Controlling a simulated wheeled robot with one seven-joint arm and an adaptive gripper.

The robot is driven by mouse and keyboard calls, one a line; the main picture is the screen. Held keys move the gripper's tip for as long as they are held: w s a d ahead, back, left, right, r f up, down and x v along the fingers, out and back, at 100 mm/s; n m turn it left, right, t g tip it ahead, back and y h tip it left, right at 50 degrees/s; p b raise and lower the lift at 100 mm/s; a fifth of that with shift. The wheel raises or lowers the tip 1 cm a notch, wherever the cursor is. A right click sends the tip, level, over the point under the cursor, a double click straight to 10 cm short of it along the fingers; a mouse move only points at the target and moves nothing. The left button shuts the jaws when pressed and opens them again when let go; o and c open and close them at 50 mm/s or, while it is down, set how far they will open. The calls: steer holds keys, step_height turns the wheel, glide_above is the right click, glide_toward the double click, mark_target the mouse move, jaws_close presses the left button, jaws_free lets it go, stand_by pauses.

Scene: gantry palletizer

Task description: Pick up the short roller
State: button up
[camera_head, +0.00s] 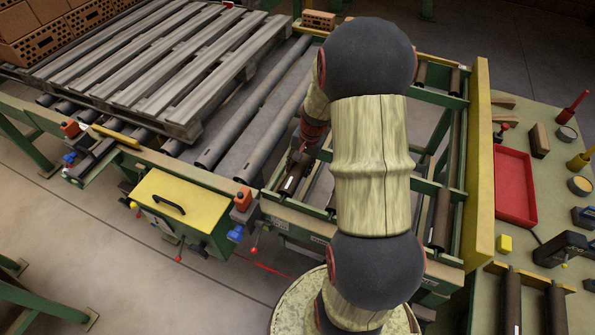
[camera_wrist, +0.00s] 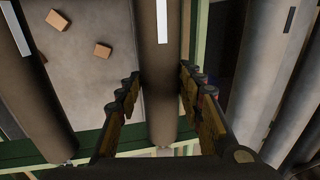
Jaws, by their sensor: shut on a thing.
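The short roller, a dark brown cylinder (camera_wrist: 155,40) with a white stripe, runs down the middle of the wrist view. My gripper (camera_wrist: 160,90) has one finger on each side of it and is shut on it. In the head view my gripper (camera_head: 297,150) points down at the dark roller (camera_head: 292,184) in the green frame beside the grey rollers. My arm covers much of that frame, so part of the roller is hidden. I cannot tell whether the roller is lifted from its supports.
Longer grey rollers (camera_head: 229,125) and a wooden pallet (camera_head: 165,70) lie to the left. A yellow-topped box (camera_head: 180,203) stands at the front. Beyond a yellow rail (camera_head: 481,170), a bench holds a red tray (camera_head: 514,188) and dark rollers (camera_head: 512,305). Green frame bars lie close around my gripper.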

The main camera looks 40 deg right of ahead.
mark_target(297, 165)
steer(key=c, duration=0.6)
jaws_close()
steer(key=shift+r, duration=0.15)
steer(key=shift+w+r+p, duration=0.1)
steer(key=shift+r+p, duration=0.2)
steer(key=shift+r, duration=0.3)
step_height(297, 165, up, 2)
steer(key=shift+r+p, duration=0.15)
steer(key=shift+p, duration=0.3)
steer(key=s+a+r+p, duration=0.3)
steer(key=s+a+r, duration=0.4)
steer(key=s, duration=0.5)
step_height(297, 165, up, 2)
steer(key=shift+r, duration=0.15)
steer(key=shift+s+a, duration=0.1)
